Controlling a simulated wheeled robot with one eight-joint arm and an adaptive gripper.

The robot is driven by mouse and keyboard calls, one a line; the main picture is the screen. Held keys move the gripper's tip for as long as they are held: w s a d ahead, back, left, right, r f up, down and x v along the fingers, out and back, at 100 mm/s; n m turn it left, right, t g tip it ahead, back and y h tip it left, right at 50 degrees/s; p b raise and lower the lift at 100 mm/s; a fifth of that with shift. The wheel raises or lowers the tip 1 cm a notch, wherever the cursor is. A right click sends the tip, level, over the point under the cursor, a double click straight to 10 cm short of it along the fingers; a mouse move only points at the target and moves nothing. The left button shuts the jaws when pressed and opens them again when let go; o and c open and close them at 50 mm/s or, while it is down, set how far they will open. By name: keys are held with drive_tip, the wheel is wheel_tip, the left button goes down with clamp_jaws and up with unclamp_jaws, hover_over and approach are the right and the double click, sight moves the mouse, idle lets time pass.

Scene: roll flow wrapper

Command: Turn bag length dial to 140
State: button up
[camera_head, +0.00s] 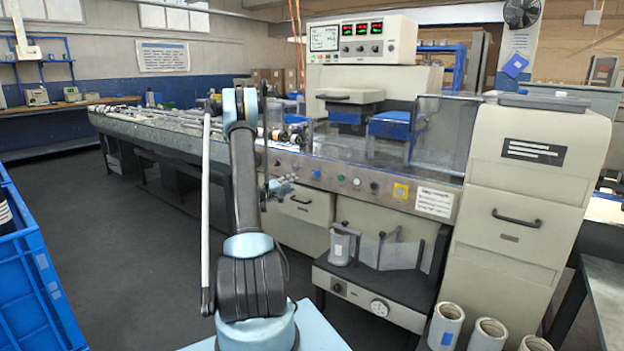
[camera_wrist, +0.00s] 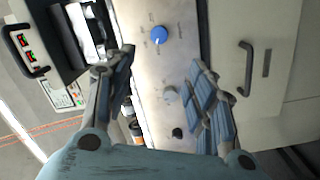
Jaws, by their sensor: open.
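A blue knob (camera_wrist: 158,35) sits on the grey control panel with small marks around it, too small to read. It also shows in the head view (camera_head: 316,174). A grey knob (camera_wrist: 171,95) and a black knob (camera_wrist: 177,133) sit in line with it on the same panel. I cannot tell from the labels which one is the bag length dial. My gripper (camera_wrist: 162,62) is open and empty, its fingers spread to either side of the knob row. In the head view, my gripper (camera_head: 278,186) is in front of the panel's left part, partly hidden by my arm.
A cream cabinet door with a black handle (camera_wrist: 246,68) lies below the panel. More buttons, a yellow-backed one (camera_head: 401,191) and a clear guard (camera_head: 440,135) are to the right. A blue crate (camera_head: 35,285) stands at left. White rolls (camera_head: 446,325) stand at front right.

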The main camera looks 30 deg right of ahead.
drive_tip(key=m, duration=0.3)
approach(315, 174)
drive_tip(key=x, duration=0.8)
drive_tip(key=shift+w+d+f, duration=0.1)
drive_tip(key=shift+w+d, duration=0.05)
drive_tip(key=shift+d, duration=0.15)
drive_tip(key=c, duration=1.1)
